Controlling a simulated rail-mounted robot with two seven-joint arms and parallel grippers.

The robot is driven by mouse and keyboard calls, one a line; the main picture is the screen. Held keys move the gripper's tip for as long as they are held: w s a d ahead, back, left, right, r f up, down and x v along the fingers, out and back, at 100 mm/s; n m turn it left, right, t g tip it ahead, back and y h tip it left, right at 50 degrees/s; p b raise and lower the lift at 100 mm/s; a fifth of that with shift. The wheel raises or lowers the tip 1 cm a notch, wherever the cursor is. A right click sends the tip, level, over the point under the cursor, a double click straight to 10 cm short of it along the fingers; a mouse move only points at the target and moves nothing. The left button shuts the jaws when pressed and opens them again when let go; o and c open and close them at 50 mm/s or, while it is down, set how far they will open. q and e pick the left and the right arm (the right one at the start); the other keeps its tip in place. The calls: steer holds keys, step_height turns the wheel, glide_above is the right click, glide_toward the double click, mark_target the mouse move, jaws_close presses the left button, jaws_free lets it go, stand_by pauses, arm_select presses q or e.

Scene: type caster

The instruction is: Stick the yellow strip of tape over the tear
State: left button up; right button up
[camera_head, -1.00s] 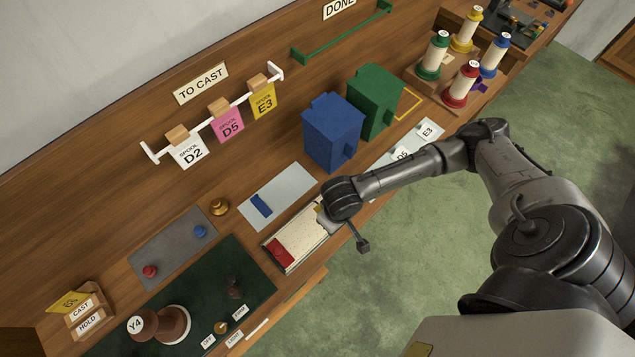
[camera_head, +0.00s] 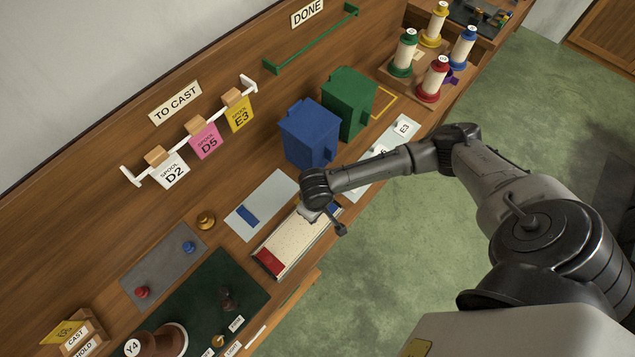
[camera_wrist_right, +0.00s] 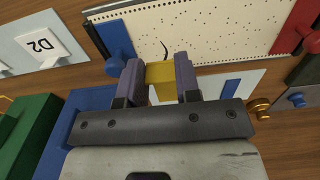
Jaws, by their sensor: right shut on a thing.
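My right gripper (camera_wrist_right: 158,65) is shut on the yellow strip of tape (camera_wrist_right: 160,84), which shows between its two fingers in the right wrist view. The tear (camera_wrist_right: 164,50) is a dark curved line in the cream punched paper ribbon (camera_wrist_right: 220,30), just beyond the strip's far edge. I cannot tell whether the strip touches the paper. In the head view the ribbon (camera_head: 290,243) lies in a tray with a red end (camera_head: 269,262) and a blue end (camera_head: 333,209). My right wrist hides the strip and the tear there. My left gripper is not in view.
A pale sheet with a blue strip (camera_head: 247,214) lies behind the ribbon. A blue box (camera_head: 309,135) and a green box (camera_head: 348,102) stand farther back. A brass knob (camera_head: 205,220) and grey plate (camera_head: 165,265) are to the left.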

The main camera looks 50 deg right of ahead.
steer(key=shift+r+p, duration=0.15)
steer(key=shift+p, duration=0.45)
step_height(320, 180, down, 3)
steer(key=shift+r+b, duration=0.1)
steer(key=shift+b, duration=0.3)
steer(key=shift+f+b, duration=0.3)
steer(key=shift+f, duration=0.8)
steer(key=shift+f, duration=0.1)
steer(key=shift+f, duration=0.55)
stand_by(0.4)
